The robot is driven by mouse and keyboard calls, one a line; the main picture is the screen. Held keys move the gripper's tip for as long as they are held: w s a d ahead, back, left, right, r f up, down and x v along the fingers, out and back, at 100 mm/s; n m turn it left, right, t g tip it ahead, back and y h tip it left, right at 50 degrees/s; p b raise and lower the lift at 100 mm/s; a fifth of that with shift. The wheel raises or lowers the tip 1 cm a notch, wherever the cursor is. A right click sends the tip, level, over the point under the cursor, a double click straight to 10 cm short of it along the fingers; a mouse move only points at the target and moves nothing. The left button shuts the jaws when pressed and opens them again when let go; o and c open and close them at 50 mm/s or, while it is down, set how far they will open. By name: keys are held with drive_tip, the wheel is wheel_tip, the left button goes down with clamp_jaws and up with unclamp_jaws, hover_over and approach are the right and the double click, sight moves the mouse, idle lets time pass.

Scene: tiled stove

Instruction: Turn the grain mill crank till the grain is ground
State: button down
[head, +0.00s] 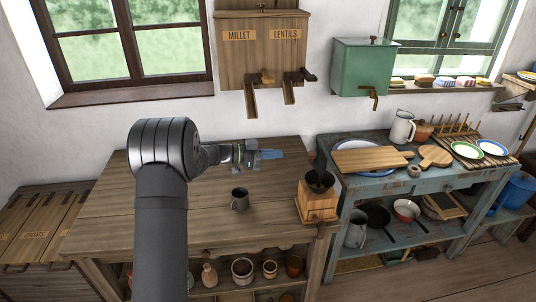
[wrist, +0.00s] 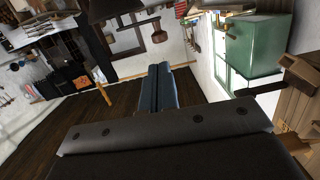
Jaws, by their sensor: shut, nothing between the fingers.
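The grain mill (head: 318,204) is a wooden box with a dark hopper on top, upright near the right end of the wooden table. I cannot make out its crank clearly in the head view, nor the grain inside the hopper. My gripper (head: 270,154) is above the table, to the left of and behind the mill, and apart from it. Its fingers point right. In the wrist view the fingers (wrist: 162,88) are shut together with nothing between them.
Millet and lentils bins (head: 262,60) with wooden chutes hang on the wall behind. A green tank (head: 362,68) hangs to their right. A blue side table (head: 350,186) holds boards, a jug and plates. The wooden table (head: 120,215) has clear room left of the mug.

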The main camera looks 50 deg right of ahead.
drive_tip(key=x, duration=0.9)
drive_tip(key=shift+d, duration=0.15)
drive_tip(key=s+d+m+g+y, duration=0.3)
drive_tip(key=s+d, duration=0.1)
drive_tip(key=d, duration=0.3)
drive_tip(key=shift+s+y, duration=0.3)
idle(0.7)
idle(0.3)
idle(0.5)
drive_tip(key=v, duration=1.7)
drive_tip(key=shift+a, duration=0.2)
